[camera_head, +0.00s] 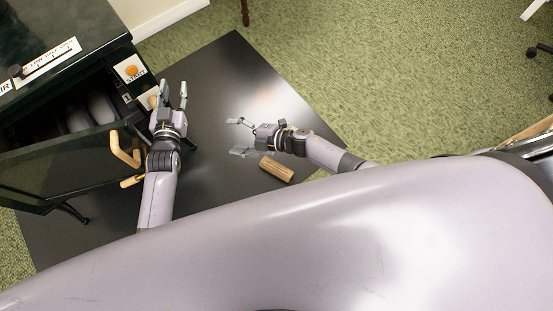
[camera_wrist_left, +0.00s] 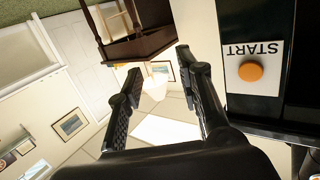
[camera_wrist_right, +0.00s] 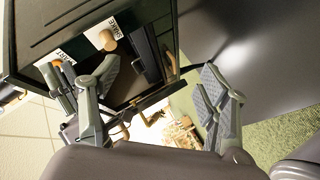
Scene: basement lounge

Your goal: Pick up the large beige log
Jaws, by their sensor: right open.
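A large beige log (camera_head: 276,169) lies on the dark floor plate (camera_head: 240,75), just below my right gripper in the head view. My right gripper (camera_head: 240,138) is open and empty, its fingers pointing left, away from the log. Its spread fingers also show in the right wrist view (camera_wrist_right: 155,95), facing the stove, with no log between them. My left gripper (camera_head: 173,96) is open and empty beside the stove front. Its fingers are apart in the left wrist view (camera_wrist_left: 158,85).
A dark green stove (camera_head: 75,50) stands at the left, its glass-fronted door (camera_head: 60,165) open. The door has a wooden handle (camera_head: 121,153). An orange start button (camera_head: 131,69) sits on the stove's front. Green carpet (camera_head: 350,60) surrounds the plate. The plate's middle is mostly clear.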

